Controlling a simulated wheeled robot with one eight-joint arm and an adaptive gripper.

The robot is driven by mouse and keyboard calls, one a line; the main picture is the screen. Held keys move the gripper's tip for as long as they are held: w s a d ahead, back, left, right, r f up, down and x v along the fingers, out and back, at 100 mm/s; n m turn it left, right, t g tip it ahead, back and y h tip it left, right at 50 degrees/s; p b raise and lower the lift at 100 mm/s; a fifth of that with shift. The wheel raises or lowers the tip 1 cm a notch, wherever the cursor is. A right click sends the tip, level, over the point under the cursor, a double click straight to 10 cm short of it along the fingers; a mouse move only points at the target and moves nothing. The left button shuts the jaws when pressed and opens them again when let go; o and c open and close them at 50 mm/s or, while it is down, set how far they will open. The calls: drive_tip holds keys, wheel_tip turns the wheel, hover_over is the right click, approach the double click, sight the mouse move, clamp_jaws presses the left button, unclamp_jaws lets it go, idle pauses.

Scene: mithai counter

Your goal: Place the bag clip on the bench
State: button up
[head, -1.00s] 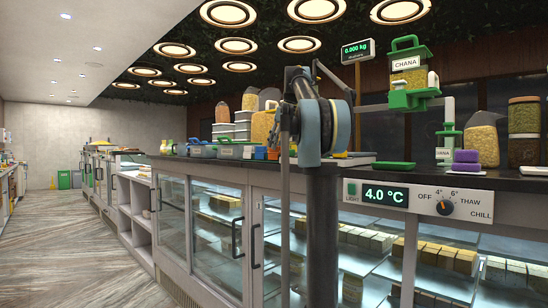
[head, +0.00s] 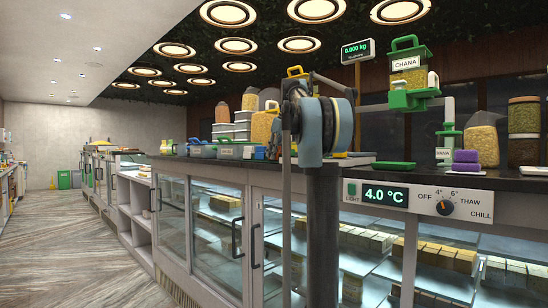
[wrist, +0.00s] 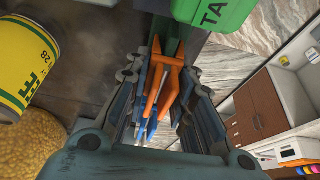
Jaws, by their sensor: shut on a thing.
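The bag clip appears to be the orange piece (wrist: 166,82) between the dark fingers of my gripper (wrist: 160,85) in the wrist view. My gripper is shut on it. A blue piece (wrist: 152,118) shows beside and behind the orange one; I cannot tell whether it is also touching the fingers. In the head view my arm's upper joints hide the gripper and the clip. Across the aisle in the wrist view is a brown-fronted cabinet with a pale top (wrist: 290,60); I cannot tell whether this is the bench.
A yellow labelled tin (wrist: 25,70) and a green labelled container (wrist: 215,10) stand near my gripper. The aisle floor (head: 70,240) on the left is clear.

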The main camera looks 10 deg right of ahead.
wheel_tip(320, 180, up, 10)
drive_tip(key=shift+f, duration=0.1)
idle(0.6)
